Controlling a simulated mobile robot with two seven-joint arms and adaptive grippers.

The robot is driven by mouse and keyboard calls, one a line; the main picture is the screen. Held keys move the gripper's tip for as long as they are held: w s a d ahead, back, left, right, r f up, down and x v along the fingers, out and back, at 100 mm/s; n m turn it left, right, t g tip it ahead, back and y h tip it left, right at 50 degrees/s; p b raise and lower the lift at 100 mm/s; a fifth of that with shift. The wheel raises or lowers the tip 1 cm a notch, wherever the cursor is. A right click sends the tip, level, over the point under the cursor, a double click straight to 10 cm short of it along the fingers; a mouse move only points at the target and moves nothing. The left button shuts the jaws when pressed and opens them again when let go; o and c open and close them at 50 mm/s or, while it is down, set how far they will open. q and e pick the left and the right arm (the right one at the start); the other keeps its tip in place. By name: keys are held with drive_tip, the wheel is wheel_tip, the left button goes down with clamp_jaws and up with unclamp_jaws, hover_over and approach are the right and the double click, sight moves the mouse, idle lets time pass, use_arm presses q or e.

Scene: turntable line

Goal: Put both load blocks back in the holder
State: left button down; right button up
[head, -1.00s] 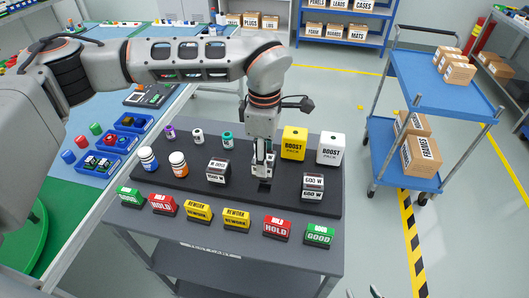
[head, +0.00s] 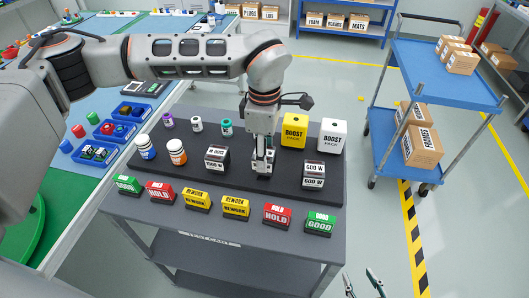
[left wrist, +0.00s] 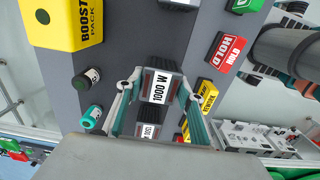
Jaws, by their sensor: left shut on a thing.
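My left gripper (head: 263,168) is low over the black board (head: 150,182). In the left wrist view its fingers (left wrist: 157,92) are shut on a dark load block with a 1000 W label (left wrist: 157,88). The near finger hides most of this block in the head view. A second labelled block (head: 217,158) stands left of the gripper; it also shows in the left wrist view (left wrist: 148,131). A block marked 600 W (head: 314,175) stands to the right. I cannot tell which part is the holder. My right gripper (head: 361,283) is open and empty at the bottom edge.
Yellow (head: 294,131) and white (head: 332,136) boost packs stand behind, near the right end. Small vials and two bottles stand left. Label blocks, such as the red HOLD block (head: 277,216), line the cart's front. A blue trolley (head: 440,78) stands at right.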

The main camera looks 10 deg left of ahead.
idle(0.3)
use_arm(q)
drive_tip(key=shift+f+b, duration=0.4)
drive_tip(key=shift+f, duration=0.1)
drive_tip(key=shift+f+b, duration=0.45)
drive_tip(key=shift+f, duration=0.3)
idle(0.4)
drive_tip(key=c, duration=1.4)
unclamp_jaws()
drive_tip(key=shift+o, duration=0.8)
wheel_tip(320, 180, up, 12)
drive_tip(key=shift+f, duration=0.1)
